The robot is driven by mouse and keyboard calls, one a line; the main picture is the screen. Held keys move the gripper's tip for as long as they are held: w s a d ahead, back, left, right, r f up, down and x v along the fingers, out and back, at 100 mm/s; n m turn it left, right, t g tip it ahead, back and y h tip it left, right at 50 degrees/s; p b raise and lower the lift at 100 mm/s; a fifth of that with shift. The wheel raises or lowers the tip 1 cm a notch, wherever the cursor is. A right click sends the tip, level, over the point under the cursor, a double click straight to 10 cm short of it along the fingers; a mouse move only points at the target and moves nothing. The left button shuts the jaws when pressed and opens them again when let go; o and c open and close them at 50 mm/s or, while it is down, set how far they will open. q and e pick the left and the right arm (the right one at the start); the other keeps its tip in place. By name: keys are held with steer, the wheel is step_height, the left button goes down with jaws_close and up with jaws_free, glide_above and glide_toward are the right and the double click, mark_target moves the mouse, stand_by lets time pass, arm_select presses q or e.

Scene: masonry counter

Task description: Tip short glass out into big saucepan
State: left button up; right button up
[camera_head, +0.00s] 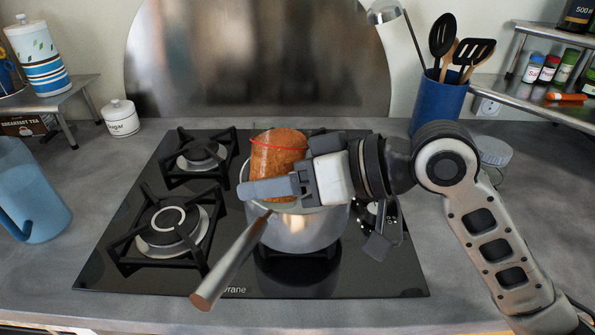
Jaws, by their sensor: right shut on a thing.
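The short glass (278,155) shows orange-brown, grainy contents and a thin red line near its top. My right gripper (285,178) comes in from the right and is shut on the glass, holding it over the big saucepan. The glass looks close to upright, with a slight lean. One grey finger crosses the front of its lower part. The big saucepan (300,232) is shiny metal and stands on the hob, its long handle pointing to the front left. The glass and gripper hide much of its opening, so its inside cannot be seen. My left gripper is out of view.
The black hob (150,268) has free burners on the left. A blue jug (28,195) stands at the far left and a sugar pot (121,118) behind it. A blue utensil holder (437,105) and a lidded jar (494,152) stand at the right, near a spice shelf (550,93).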

steer(key=shift+w+d+f+m+g+b, duration=0.2)
steer(key=shift+w+m+g+b, duration=0.25)
steer(key=shift+m, duration=0.25)
stand_by(1.2)
steer(key=shift+r+m+g+y+p, duration=0.4)
steer(key=shift+r+m, duration=0.1)
steer(key=shift+m, duration=0.1)
stand_by(2.2)
steer(key=shift+f+m+g+y, duration=0.1)
steer(key=shift+m+g+y, duration=0.25)
steer(key=shift+m, duration=0.25)
stand_by(2.7)
